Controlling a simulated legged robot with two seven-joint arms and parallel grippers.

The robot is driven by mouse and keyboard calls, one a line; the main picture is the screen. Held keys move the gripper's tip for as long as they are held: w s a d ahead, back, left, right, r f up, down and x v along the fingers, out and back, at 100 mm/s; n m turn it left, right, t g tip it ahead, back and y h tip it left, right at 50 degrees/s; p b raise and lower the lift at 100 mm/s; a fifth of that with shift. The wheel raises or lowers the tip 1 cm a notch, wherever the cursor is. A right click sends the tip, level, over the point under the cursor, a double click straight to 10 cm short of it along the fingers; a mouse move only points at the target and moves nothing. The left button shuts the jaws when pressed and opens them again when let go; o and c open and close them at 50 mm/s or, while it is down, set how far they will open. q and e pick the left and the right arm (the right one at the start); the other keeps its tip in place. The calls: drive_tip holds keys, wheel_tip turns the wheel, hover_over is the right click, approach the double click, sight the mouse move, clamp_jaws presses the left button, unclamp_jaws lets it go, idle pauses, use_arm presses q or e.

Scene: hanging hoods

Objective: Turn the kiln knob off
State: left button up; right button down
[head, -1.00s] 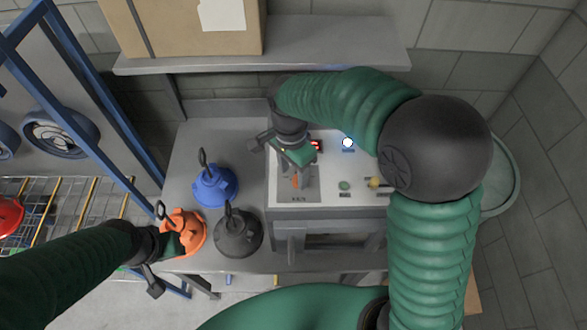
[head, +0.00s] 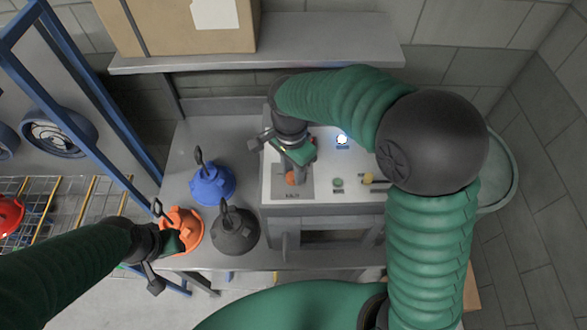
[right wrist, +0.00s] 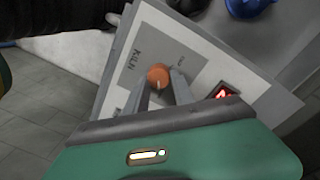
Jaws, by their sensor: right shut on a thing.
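The orange kiln knob (head: 291,179) sits on a grey plate marked KILN on the white control panel (head: 352,191). My right gripper (head: 294,177) reaches down over the panel with its fingertips at the knob. In the right wrist view the round orange knob (right wrist: 158,76) lies between the tips of the two grey fingers, and the gripper (right wrist: 161,80) is shut on it. A pale pointer mark shows on the knob's face. My left gripper (head: 173,240) is at the orange hood (head: 188,220) at the lower left; its fingers are too hidden to tell.
A blue hood (head: 212,186) and a dark grey hood (head: 234,232) stand left of the kiln. A shelf (head: 330,38) with a cardboard box overhangs behind.

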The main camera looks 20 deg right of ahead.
drive_tip(key=shift+a+n, duration=0.15)
drive_tip(key=shift+n, duration=0.25)
drive_tip(key=n, duration=0.5)
drive_tip(key=shift+a+n+p, duration=0.1)
drive_tip(key=shift+n+p, duration=0.2)
drive_tip(key=shift+p, duration=0.1)
drive_tip(key=n, duration=0.6)
drive_tip(key=shift+s+p, duration=0.1)
drive_tip(key=shift+p, duration=0.3)
drive_tip(key=n+p, duration=0.1)
drive_tip(key=n, duration=0.4)
drive_tip(key=shift+n+t, duration=0.3)
drive_tip(key=n+p, duration=0.1)
drive_tip(key=n, duration=0.2)
drive_tip(key=shift+s, duration=0.1)
drive_tip(key=shift+n+p, duration=0.55)
drive_tip(key=shift+n, duration=0.85)
